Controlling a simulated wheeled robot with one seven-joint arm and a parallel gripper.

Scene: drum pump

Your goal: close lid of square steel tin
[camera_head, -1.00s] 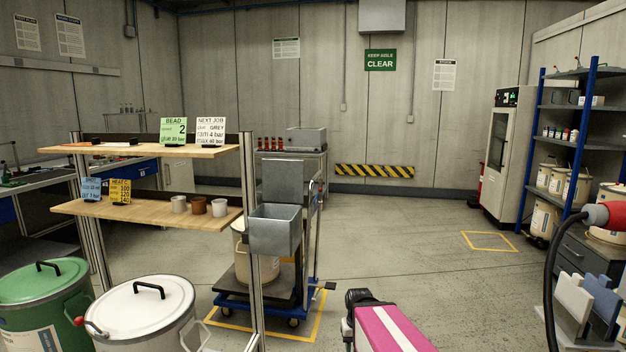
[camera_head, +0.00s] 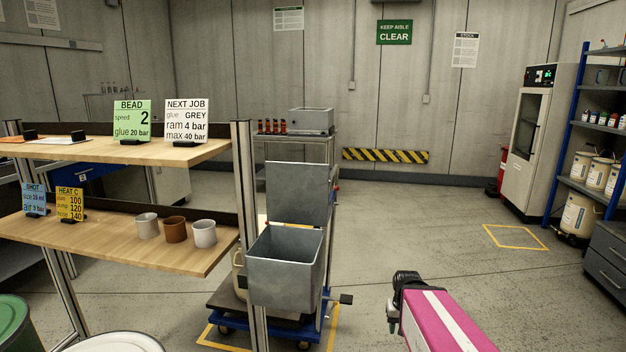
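The square steel tin (camera_head: 284,279) is a grey open-topped box mounted at the right end of the shelf rack, beside its upright post. Its lid (camera_head: 298,194) stands upright at the back edge, so the tin is open and its inside shows empty as far as I can see. My gripper (camera_head: 391,315) is at the lower right, in front of and to the right of the tin, apart from it. It is dark and small in view at the end of my pink arm. Its fingers are seen edge-on, and I cannot tell whether they are open.
The wooden shelf (camera_head: 120,234) left of the tin carries three cups and cards. A blue trolley (camera_head: 318,337) stands behind and below the tin. A white drum lid (camera_head: 116,343) and a green drum (camera_head: 14,325) are at lower left.

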